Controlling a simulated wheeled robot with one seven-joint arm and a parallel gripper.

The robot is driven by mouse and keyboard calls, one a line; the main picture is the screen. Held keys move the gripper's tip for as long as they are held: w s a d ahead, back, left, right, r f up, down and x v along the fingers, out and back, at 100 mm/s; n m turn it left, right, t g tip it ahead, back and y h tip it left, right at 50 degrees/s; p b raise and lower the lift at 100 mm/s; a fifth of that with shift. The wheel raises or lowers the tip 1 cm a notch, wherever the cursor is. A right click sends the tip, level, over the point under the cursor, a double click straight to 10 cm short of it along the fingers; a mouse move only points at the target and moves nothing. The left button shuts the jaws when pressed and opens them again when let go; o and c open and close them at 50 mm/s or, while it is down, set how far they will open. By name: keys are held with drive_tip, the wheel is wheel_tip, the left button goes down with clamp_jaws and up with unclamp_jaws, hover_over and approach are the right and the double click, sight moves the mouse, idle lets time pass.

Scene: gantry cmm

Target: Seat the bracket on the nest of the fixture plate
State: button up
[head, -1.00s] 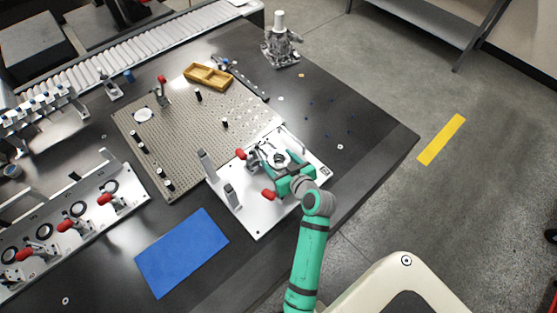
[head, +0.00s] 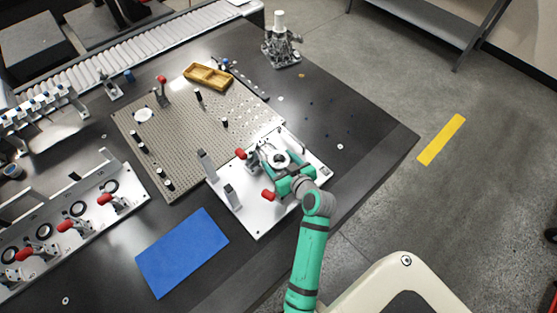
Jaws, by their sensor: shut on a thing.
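The white fixture plate (head: 256,217) lies on the dark table, beside the perforated board. Two grey upright posts (head: 231,194) stand on its left part, and red-handled clamps (head: 268,195) stand near its middle. My gripper (head: 277,164) is low over the right half of the plate, shut on the bracket (head: 281,158), a pale grey part with a round ring. My gripper and wrist cover much of the bracket and the nest beneath. I cannot tell whether the bracket touches the nest.
A perforated board (head: 185,125) with black pegs and a yellow tray (head: 208,76) lies behind. A blue mat (head: 182,252) lies at the front left. A metal stand (head: 281,45) is at the back. The table's right part is mostly clear.

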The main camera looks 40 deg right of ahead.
drive_tip(key=shift+f, duration=0.55)
drive_tip(key=o, duration=1.6)
drive_tip(key=shift+c, duration=0.2)
drive_tip(key=shift+f, duration=0.1)
drive_tip(key=shift+s+a, duration=0.1)
drive_tip(key=v, duration=1)
drive_tip(key=shift+s+r, duration=0.25)
drive_tip(key=shift+s, duration=0.05)
